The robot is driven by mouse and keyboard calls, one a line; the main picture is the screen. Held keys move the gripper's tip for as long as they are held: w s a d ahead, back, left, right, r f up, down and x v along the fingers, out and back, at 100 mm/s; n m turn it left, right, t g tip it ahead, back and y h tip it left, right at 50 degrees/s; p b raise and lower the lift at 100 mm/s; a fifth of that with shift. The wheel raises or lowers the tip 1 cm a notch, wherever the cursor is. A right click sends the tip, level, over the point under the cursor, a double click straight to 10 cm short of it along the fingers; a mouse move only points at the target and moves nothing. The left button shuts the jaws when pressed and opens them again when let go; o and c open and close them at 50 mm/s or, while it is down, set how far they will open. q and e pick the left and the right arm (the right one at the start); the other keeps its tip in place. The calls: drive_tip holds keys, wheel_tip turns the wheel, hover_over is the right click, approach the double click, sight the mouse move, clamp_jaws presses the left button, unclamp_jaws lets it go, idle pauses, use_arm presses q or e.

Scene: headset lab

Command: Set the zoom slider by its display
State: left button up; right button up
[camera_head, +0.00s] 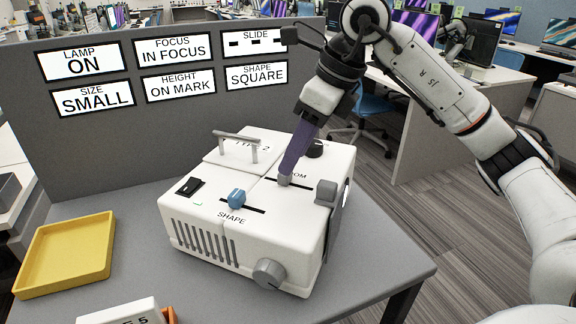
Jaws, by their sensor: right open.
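The white projector (290,222) stands on a grey table. The zoom slider's grey knob (285,181) sits near the left part of its slot, whose label is partly hidden. My right gripper (287,170) points down from above with its purple fingers at the grey knob. It is open; whether the fingers touch the knob or straddle it, I cannot tell. The size display (93,99) on the grey partition reads SMALL. My left gripper is not in view.
The blue shape knob (236,198) is in front of the zoom slot. A metal handle (236,139), black knob (316,149) and grey front knob (269,273) stick out of the projector. A yellow tray (66,284) lies left. The shape display (257,75) reads SQUARE.

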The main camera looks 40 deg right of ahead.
drive_tip(key=shift+x, duration=2.05)
clamp_jaws()
drive_tip(key=shift+d, duration=0.1)
